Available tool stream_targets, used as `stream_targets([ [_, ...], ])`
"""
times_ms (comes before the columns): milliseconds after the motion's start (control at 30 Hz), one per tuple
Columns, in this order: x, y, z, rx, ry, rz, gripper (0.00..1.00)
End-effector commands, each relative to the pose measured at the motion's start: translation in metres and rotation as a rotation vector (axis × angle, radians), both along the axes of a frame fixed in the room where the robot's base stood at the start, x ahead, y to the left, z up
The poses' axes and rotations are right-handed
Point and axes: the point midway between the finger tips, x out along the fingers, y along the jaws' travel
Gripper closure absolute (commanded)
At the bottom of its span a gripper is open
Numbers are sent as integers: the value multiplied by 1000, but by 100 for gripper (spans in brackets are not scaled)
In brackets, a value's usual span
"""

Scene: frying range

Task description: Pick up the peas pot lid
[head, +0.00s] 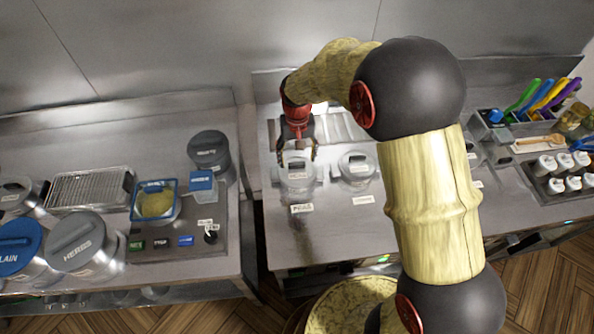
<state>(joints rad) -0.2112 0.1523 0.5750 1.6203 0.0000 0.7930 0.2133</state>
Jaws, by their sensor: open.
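The peas pot lid (297,173) is a round grey lid with a raised handle. It sits on a metal pot set in the counter, behind a white label reading PEAS (302,209). My gripper (297,153) is open and points down at the lid's handle from above and behind. Its fingers appear around or just above the handle; I cannot tell whether they touch it. My arm comes in from the right and hides part of the counter.
A second lidded pot (357,169) stands close to the right. A rack of coloured-handled utensils (497,128) is at the right. A gap separates the two counters.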

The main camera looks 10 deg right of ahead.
Motion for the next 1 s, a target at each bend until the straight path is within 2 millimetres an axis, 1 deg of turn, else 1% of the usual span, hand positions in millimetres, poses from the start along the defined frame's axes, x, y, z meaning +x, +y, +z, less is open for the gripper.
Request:
stream_targets([
  [33, -2, 1, -10, -1, 4, 0, 35],
  [200, -2, 1, -34, -1, 2, 0, 35],
  [300, -2, 1, -39, 0, 1, 0, 35],
  [467, -2, 1, -38, 0, 1, 0, 35],
  [1000, -2, 1, -38, 0, 1, 0, 64],
])
